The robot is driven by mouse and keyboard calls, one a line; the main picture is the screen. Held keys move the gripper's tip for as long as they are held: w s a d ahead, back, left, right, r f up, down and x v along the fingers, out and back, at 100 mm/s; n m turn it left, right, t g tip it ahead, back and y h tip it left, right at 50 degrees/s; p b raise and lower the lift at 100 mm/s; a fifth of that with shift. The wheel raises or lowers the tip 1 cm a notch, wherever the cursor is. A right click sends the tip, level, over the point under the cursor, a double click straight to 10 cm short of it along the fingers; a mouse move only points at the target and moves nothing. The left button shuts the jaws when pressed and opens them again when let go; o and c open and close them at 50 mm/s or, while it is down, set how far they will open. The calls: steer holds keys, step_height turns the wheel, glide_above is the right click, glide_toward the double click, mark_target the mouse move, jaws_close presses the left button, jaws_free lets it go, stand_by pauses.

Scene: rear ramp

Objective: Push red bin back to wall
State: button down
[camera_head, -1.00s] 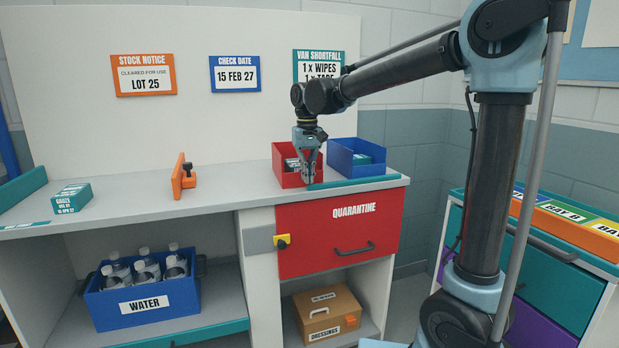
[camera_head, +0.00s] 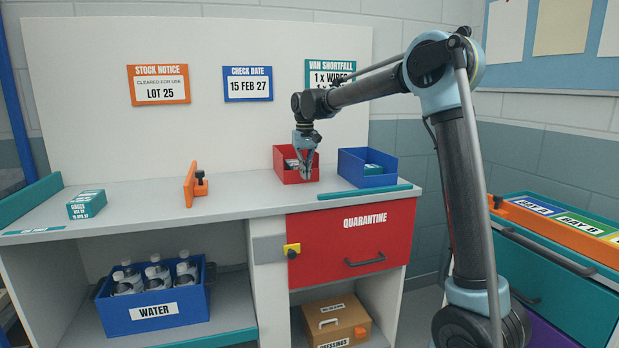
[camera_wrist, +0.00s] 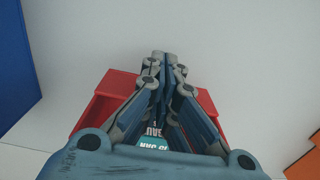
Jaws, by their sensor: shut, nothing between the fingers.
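The red bin (camera_head: 282,161) stands on the counter close to the back panel, left of a blue bin. Boxes lie in it, partly hidden by my gripper. My gripper (camera_head: 307,178) points down at the bin's front right side in the head view, with its fingers together and nothing between them. In the wrist view the red bin (camera_wrist: 112,88) shows on both sides of my gripper (camera_wrist: 163,58), with a teal box (camera_wrist: 154,144) under the fingers. I cannot tell whether the fingers touch the bin.
The blue bin (camera_head: 349,171) stands just right of the red bin. A teal strip (camera_head: 365,192) runs along the counter's front right edge. An orange stand (camera_head: 189,187) and a teal gauze box (camera_head: 87,205) are further left. The counter between them and the red bin is clear.

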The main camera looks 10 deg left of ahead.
steer(key=shift+w+a, duration=0.2)
steer(key=shift+w, duration=0.1)
steer(key=shift+s+d, duration=0.1)
steer(key=s+d, duration=0.2)
steer(key=s, duration=0.1)
steer(key=shift+s+d+f, duration=0.1)
steer(key=shift+d, duration=0.05)
step_height(320, 180, up, 9)
steer(key=s+d+f+m, duration=0.15)
steer(key=s+d, duration=0.25)
steer(key=d, duration=0.6)
steer(key=s+d+f+m+t, duration=0.1)
steer(key=s+d+f, duration=0.25)
steer(key=d, duration=0.65)
steer(key=s+d+f+m, duration=0.1)
steer(key=s+d, duration=0.3)
steer(key=d, duration=0.7)
steer(key=s+d+f+m, duration=0.1)
steer(key=s+d+f, duration=0.6)
steer(key=s+f, duration=0.3)
steer(key=s+d+f+m+t, duration=0.1)
steer(key=s+d+f, duration=0.6)
steer(key=f, duration=0.5)
steer(key=s, duration=0.2)
steer(key=shift+s+d+m, duration=0.2)
steer(key=shift+s+m, duration=0.15)
